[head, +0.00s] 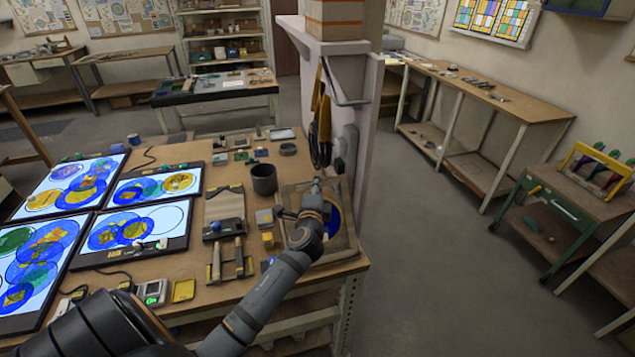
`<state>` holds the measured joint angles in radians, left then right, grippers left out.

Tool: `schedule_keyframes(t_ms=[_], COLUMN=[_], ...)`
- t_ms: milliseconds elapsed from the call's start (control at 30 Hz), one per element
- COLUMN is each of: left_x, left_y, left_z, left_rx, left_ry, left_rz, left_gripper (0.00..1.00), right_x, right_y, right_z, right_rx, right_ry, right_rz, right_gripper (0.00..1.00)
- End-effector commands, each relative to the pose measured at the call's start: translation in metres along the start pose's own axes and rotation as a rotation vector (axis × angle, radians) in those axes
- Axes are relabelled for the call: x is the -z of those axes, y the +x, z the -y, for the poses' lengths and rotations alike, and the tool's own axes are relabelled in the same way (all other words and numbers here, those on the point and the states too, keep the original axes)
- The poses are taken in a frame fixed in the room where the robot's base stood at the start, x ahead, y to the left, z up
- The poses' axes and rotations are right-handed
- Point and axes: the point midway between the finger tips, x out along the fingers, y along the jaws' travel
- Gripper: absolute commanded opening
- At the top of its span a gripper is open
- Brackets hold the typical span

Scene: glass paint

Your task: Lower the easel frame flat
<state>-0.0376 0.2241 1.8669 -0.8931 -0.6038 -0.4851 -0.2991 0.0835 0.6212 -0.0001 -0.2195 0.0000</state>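My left arm reaches from the bottom left across the bench, and its gripper (315,187) is over a shallow wooden frame or tray (342,254) at the bench's right end. A blue and yellow round piece (333,220) shows inside it, partly behind my arm. The gripper is small and seen from behind, so I cannot tell whether its fingers are apart or touch anything. Left of it is a tan wooden board (226,204) with a dark fitting and two bars below. I cannot tell for sure which of these is the easel frame. My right gripper is not in view.
Lit panels with coloured circles (140,227) cover the bench's left side. A dark cup (264,179) and small blocks stand near my arm. A pale pillar (357,110) with hanging straps rises behind the wooden tray. The floor (440,260) to the right is clear.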

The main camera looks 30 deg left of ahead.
Motion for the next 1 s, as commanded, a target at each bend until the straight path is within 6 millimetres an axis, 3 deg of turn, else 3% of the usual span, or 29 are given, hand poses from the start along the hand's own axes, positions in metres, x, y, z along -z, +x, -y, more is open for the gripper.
schedule_keyframes(t_ms=[267,467,1000], left_x=[-0.0001,0.0000,-0.0008], left_y=[0.0032,0.0029,0.0049], left_z=[-0.0005,-0.0006,-0.0026], left_rx=[0.000,-0.001,-0.001], left_ry=[0.000,0.000,0.000], left_rz=[0.000,0.000,0.000], left_gripper=[0.22,0.00,0.00], right_x=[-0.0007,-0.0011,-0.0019], right_y=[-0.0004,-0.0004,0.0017], right_z=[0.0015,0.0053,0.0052], right_rx=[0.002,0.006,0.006], right_ry=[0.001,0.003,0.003], right_rz=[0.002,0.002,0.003], right_gripper=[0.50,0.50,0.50])
